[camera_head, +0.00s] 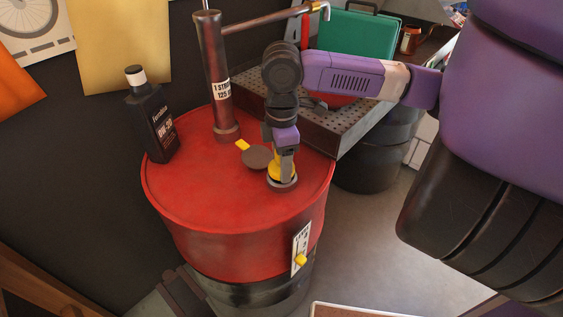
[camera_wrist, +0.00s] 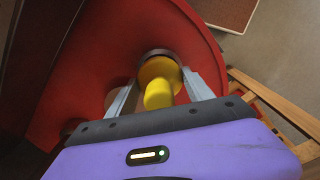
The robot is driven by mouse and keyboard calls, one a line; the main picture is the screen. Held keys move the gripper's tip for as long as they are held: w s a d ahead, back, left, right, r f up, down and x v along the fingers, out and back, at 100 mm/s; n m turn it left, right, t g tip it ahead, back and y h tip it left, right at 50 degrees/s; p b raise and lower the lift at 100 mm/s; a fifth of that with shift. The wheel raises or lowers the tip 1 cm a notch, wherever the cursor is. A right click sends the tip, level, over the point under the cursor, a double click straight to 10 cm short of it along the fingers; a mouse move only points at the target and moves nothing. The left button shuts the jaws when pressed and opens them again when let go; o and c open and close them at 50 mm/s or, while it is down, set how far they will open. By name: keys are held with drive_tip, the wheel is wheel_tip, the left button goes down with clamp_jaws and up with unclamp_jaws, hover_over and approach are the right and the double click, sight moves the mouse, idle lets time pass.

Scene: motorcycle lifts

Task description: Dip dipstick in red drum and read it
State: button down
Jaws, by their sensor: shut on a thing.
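The red drum (camera_head: 185,205) stands upright at the middle left, and its red top (camera_wrist: 85,65) fills much of the wrist view. My gripper (camera_head: 284,167) points down over the near right part of the lid. It is shut on the dipstick's yellow handle (camera_head: 273,168), which also shows between the fingers (camera_wrist: 160,78) in the wrist view (camera_wrist: 158,95). The handle is at a dark-rimmed opening (camera_head: 284,184) in the lid. The dipstick's rod is hidden. A brown round cap (camera_head: 258,157) with a yellow tab lies beside the opening.
A pump pipe (camera_head: 216,85) rises from the drum top, its spout reaching right. A black bottle (camera_head: 150,120) stands at the lid's left edge. A white scale card (camera_head: 301,247) with a yellow marker is on the drum's side. A perforated metal bench (camera_head: 318,123) adjoins behind.

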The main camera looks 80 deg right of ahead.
wheel_tip(320, 180, up, 35)
drive_tip(key=p, duration=1.6)
idle(0.4)
drive_tip(key=shift+f, duration=0.1)
idle(0.4)
